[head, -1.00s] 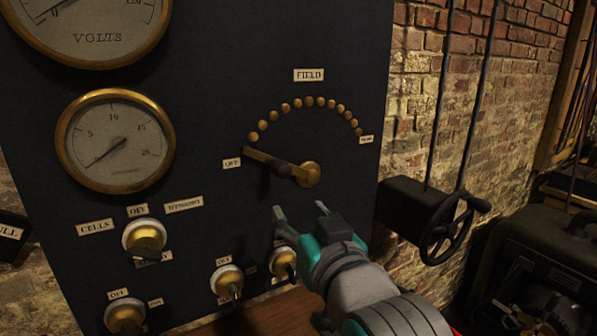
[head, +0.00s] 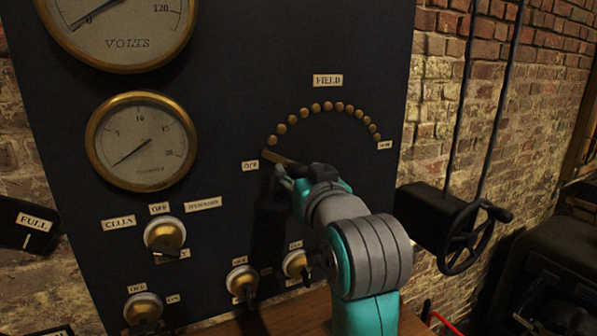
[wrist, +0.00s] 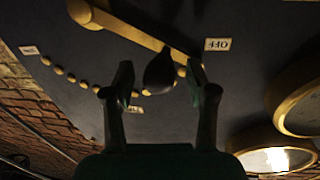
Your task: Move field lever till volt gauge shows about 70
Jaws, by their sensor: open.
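The field lever is a brass bar (head: 270,156) with a dark knob; its visible tip lies at the OFF end of the stud arc in the head view. My gripper (head: 286,174) covers its pivot and knob there. In the wrist view the lever bar (wrist: 135,30) crosses the top, and its dark knob (wrist: 160,72) sits between the two open fingers of my gripper (wrist: 160,80), with gaps showing beside it. The volt gauge (head: 130,42) is cut off at the top; its needle points to the low end of the scale.
An arc of brass studs (head: 328,106) runs from the OFF label (head: 250,166) to the right-hand label (head: 384,145). A smaller gauge (head: 142,142) and several knob switches (head: 164,235) sit on the panel. A black handwheel (head: 466,238) stands to the right.

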